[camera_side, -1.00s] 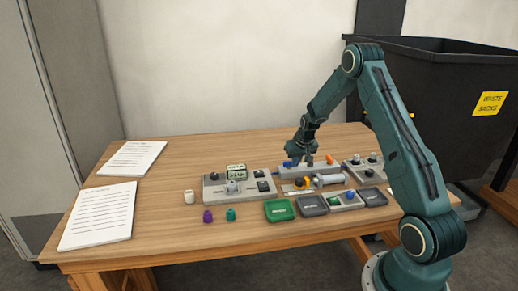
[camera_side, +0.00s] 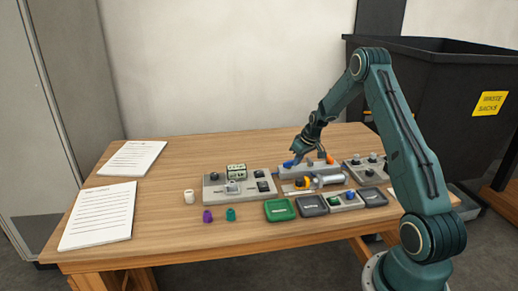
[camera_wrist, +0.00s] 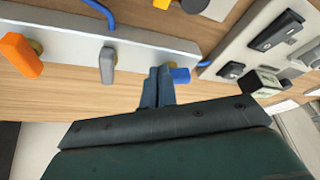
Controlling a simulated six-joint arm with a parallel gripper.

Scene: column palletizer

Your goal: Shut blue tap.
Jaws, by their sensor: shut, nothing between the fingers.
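The blue tap (camera_side: 289,163) sits at the left end of a grey block (camera_side: 301,173) in the side view. In the wrist view, its blue handle (camera_wrist: 181,76) shows just right of my fingers, by a yellowish stem, partly hidden. The grey tap (camera_wrist: 107,65) and orange tap (camera_wrist: 20,55) stand further left on the same block, their handles lying across it. My gripper (camera_wrist: 158,85) is shut and empty, its fingertips close beside the blue handle; I cannot tell whether they touch. In the side view my gripper (camera_side: 296,158) leans left over the block's left end.
A grey panel (camera_side: 214,193) with switches stands left of the block. In front are a green tray (camera_side: 279,211), dark trays (camera_side: 311,206) and a grey cylinder (camera_side: 328,181). Purple and teal pieces lie front left. Papers (camera_side: 98,213) cover the table's left side.

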